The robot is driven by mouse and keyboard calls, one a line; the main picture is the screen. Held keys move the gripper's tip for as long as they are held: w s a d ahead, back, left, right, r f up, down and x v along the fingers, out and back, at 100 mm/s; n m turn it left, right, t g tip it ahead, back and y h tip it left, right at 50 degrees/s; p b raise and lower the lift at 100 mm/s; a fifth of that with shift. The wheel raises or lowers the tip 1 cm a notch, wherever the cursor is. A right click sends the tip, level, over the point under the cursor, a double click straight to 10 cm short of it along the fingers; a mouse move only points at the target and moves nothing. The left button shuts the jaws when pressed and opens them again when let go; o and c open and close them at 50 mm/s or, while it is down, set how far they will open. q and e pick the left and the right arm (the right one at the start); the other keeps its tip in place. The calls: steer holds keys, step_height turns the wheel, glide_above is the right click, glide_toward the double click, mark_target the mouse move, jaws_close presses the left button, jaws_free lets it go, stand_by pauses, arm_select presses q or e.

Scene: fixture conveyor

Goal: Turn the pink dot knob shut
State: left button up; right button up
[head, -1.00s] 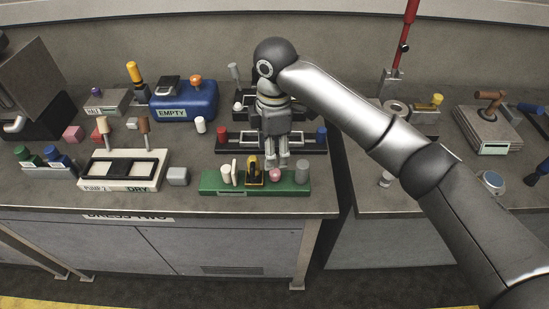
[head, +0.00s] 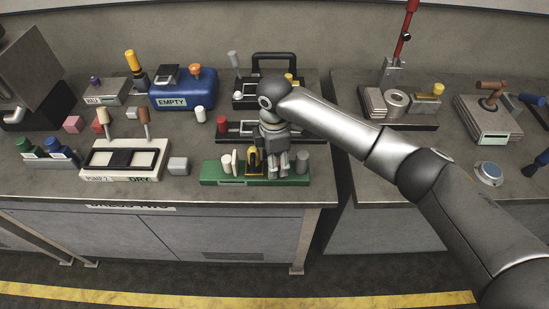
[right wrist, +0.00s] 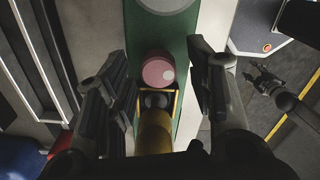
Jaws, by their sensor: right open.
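The pink knob (right wrist: 158,72) with a pale dot shows in the right wrist view, standing on the green base (right wrist: 183,35). The dot is on the right side of its round top. My right gripper (right wrist: 157,80) is open, with one finger on each side of the knob and a gap on both sides. In the head view my right gripper (head: 277,172) is over the right part of the green base (head: 212,174) and hides the knob. A yellow-and-black part (head: 254,160) stands just left of it.
On the same base stand white pegs (head: 226,162) to the left and a grey cylinder (head: 302,161) to the right. A dark rack with a red cylinder (head: 222,126) is close behind. A grey block (head: 178,166) lies to the left. The table's front edge is close.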

arm_select(q)
steer(key=shift+w, duration=0.15)
arm_select(e)
steer(key=c, duration=1)
steer(key=shift+r+m+p, duration=0.1)
steer(key=shift+m+p, duration=0.3)
steer(key=shift+p, duration=0.25)
steer(key=shift+c, duration=0.2)
steer(key=m+p, duration=0.3)
steer(key=p, duration=0.1)
steer(key=shift+r+m, duration=0.15)
steer(key=shift+m, duration=0.15)
steer(key=m+p, duration=0.2)
steer(key=p, duration=0.1)
steer(key=shift+w+m, duration=0.1)
steer(key=shift+m, duration=0.3)
arm_select(q)
step_height(320, 180, up, 10)
steer(key=p, duration=0.1)
steer(key=shift+s+f, duration=0.2)
steer(key=shift+s, duration=0.25)
arm_select(e)
steer(key=shift+f+m, duration=0.2)
steer(key=shift+m, duration=0.6)
